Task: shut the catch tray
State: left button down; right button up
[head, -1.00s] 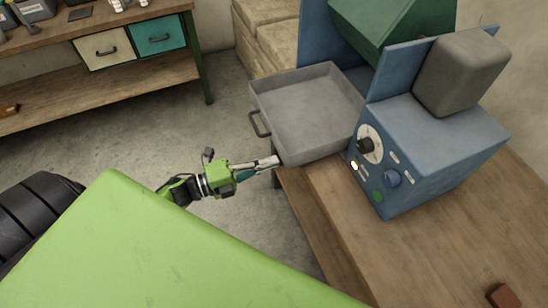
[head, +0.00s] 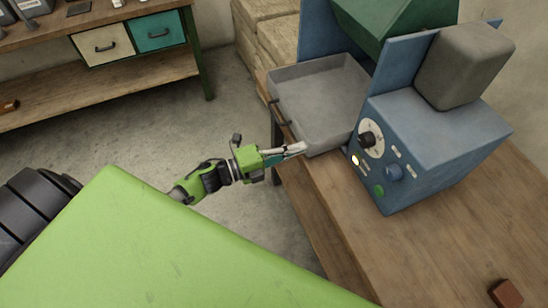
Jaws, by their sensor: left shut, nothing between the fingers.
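The catch tray (head: 322,100) is a shallow grey open tray, empty, at the left side of the blue machine (head: 430,135), over the wooden bench. Part of it is inside or behind the machine's blue panels. Its dark handle (head: 279,112) is on the front face at left. My left gripper (head: 302,148) is shut and empty, with its fingertips at the tray's near front corner; I cannot tell if they touch it. My right gripper is not in view.
The machine has a dial, a blue knob, a green button and a lit lamp (head: 355,161). A small brown block (head: 506,294) lies on the bench (head: 420,245). A shelf with drawers (head: 130,40) stands at the back left. Bare floor lies between.

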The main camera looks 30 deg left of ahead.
aim_at(340, 135)
pick_arm(q)
jog(key=b+x, duration=0.3)
jog(key=x, duration=1)
jog(key=shift+w+d, duration=0.35)
jog(key=shift+r, duration=0.1)
jog(key=shift+b, duration=0.3)
